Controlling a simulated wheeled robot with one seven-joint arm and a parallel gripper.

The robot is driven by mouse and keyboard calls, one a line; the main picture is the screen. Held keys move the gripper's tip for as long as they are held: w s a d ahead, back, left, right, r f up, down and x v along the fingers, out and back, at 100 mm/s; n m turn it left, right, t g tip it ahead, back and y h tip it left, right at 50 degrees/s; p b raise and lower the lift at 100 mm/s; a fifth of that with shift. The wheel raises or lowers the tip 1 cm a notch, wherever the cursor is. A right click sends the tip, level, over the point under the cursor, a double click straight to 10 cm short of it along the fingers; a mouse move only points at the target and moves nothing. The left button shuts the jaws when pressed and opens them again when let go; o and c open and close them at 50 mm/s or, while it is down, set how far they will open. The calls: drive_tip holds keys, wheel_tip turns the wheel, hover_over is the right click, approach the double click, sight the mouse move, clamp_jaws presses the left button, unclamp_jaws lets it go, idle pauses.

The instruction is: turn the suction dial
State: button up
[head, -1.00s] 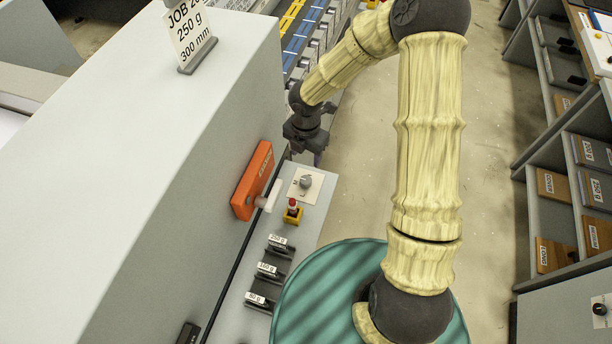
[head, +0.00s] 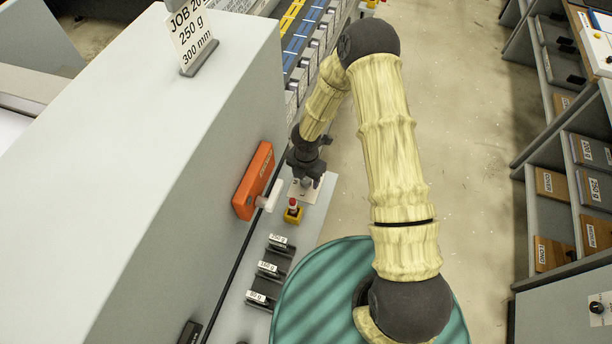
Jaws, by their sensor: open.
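The suction dial is a small grey knob on a white plate (head: 299,195) at the far end of the grey side panel. My gripper (head: 305,181) is right above this plate, pointing down, and hides most of the knob. Its fingers are open. I cannot tell whether they stand around the knob or touch it.
A yellow box with a red button (head: 293,211) stands just in front of the dial plate. An orange box (head: 253,180) with a white lever (head: 270,197) is to the left. Labelled weights (head: 270,268) sit nearer on the panel. Open floor (head: 470,130) lies to the right.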

drive_tip(key=c, duration=1)
drive_tip(key=shift+o, duration=0.2)
drive_tip(key=shift+m+b, duration=0.3)
drive_tip(key=m+b, duration=0.3)
drive_tip(key=m, duration=0.1)
drive_tip(key=shift+f, duration=0.1)
drive_tip(key=m+b, duration=0.2)
drive_tip(key=m, duration=0.2)
drive_tip(key=shift+m, duration=0.3)
drive_tip(key=m+b, duration=0.3)
drive_tip(key=m, duration=0.2)
drive_tip(key=shift+m+b, duration=0.85)
drive_tip(key=shift+m, duration=1.05)
drive_tip(key=shift+r, duration=0.2)
